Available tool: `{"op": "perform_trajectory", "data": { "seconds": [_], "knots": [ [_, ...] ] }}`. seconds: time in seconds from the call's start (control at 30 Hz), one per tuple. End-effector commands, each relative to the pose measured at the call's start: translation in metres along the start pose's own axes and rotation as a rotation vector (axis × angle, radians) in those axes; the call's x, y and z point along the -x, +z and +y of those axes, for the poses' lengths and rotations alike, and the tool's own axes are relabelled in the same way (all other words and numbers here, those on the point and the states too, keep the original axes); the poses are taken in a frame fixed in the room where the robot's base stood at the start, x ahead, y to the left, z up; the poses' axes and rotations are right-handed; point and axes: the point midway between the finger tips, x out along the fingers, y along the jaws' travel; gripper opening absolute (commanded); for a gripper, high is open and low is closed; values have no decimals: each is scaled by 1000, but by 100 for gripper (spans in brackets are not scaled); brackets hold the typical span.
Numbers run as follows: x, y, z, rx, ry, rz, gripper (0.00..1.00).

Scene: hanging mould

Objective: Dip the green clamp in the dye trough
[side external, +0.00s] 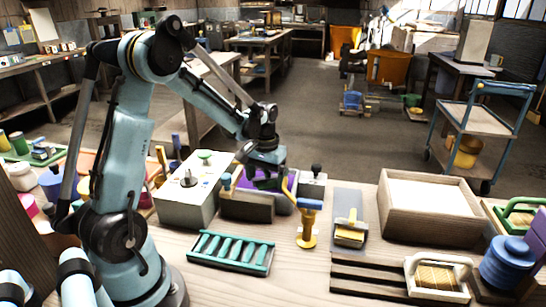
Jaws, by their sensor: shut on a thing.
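My gripper (268,183) is low over a trough with purple in it (240,185), behind its grey-brown front wall. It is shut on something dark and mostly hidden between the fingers. I cannot make out what it is or whether it touches the purple. I cannot pick out a green clamp for certain. A green-handled frame (520,211) lies at the far right, away from my gripper. A yellow stand with a blue top (307,229) stands right of the trough, and a yellow strip (291,184) shows beside my gripper.
A pale box with a green knob (190,205) stands left of the trough. A teal slotted rack (231,252) lies in front. A wooden box with a white top (430,207), a grey board (348,211), a white-framed screen (437,279) and a blue spool (506,262) are right.

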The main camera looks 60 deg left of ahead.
Motion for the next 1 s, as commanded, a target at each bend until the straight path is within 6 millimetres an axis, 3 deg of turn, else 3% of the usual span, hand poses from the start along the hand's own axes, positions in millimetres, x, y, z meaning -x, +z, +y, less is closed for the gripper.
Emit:
{"op": "perform_trajectory", "data": {
  "seconds": [1.0],
  "knots": [
    [47,0,0,0,0,0,52]
  ]
}}
